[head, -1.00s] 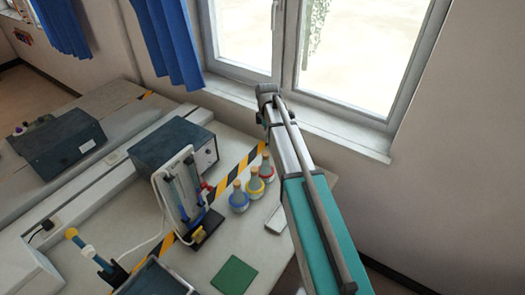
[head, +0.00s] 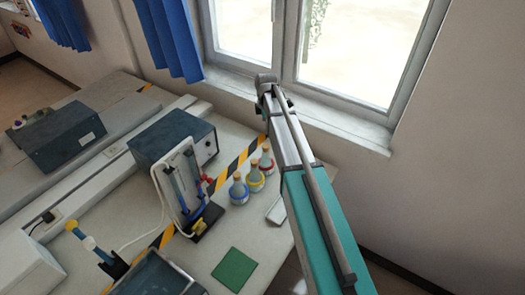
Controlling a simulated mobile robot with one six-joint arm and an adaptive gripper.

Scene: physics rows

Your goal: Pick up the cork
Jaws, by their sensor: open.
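Three small round flasks stand in a row on the bench, with a blue collar (head: 238,192), a yellow collar (head: 254,178) and a red collar (head: 266,164). Each has a small tan top that looks like a cork; the nearest cork (head: 237,176) is on the blue-collared flask. I cannot tell which cork is meant, and no loose cork is clear. I cannot make out my gripper's jaws.
A stand with tubes (head: 184,190) is left of the flasks, before a dark box instrument (head: 172,140). A green mat (head: 234,269) lies on clear bench (head: 215,250). A small pale flat object (head: 275,210) lies near the bench's right edge. A window sill (head: 340,130) is behind.

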